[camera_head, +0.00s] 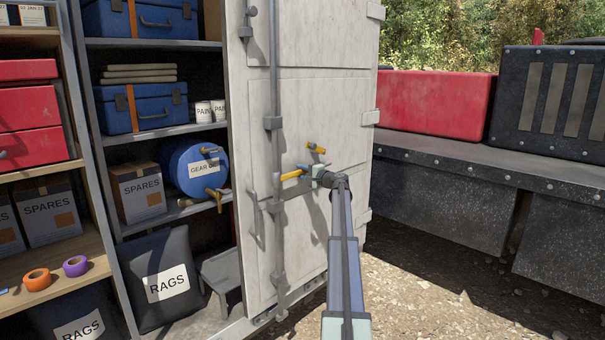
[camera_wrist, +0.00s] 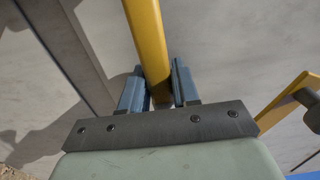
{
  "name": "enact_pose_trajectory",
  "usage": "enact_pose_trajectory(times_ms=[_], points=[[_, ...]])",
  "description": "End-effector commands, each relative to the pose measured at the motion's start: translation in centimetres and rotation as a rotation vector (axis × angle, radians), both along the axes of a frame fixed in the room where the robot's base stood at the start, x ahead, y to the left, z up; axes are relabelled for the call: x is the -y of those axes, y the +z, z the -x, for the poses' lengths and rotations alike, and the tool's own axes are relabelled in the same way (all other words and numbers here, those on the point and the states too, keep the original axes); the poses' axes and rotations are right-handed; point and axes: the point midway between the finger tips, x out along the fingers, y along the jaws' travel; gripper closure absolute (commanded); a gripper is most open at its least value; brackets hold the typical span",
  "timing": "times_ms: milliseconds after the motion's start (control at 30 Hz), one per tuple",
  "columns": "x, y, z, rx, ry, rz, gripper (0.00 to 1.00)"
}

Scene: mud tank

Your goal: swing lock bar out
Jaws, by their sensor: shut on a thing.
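The grey vertical lock bar (camera_head: 274,75) runs down the white door (camera_head: 330,110), held by brackets. A yellow handle (camera_head: 292,175) stands near it at mid height, beside a dark crossbar. My gripper (camera_head: 307,173) is shut on this handle, reaching in from the right. In the wrist view the yellow handle (camera_wrist: 147,40) passes between the two blue-grey fingers of my gripper (camera_wrist: 158,88). A grey bar (camera_wrist: 72,50) slants past on the left there. How the handle joins the lock bar is partly hidden.
A small yellow catch (camera_head: 316,148) sits on the door just above my gripper; a yellow piece (camera_wrist: 286,104) shows at right in the wrist view. Shelves with blue cases (camera_head: 143,107) lie left of the door. A dark truck bed (camera_head: 450,165) stands right; gravel is open between.

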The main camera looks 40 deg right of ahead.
Motion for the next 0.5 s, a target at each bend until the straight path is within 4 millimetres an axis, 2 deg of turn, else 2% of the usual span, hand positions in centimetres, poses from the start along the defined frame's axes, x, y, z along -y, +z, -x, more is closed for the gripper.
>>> enact_pose_trajectory(times_ms=[33,167,500], points=[[0.0,0.0,0.01,0.0,0.0,0.0,0.89],[0.01,0.0,0.01,0.0,0.0,0.0,1.0],[-0.03,0.0,0.06,0.0,-0.002,0.0,1.0]])
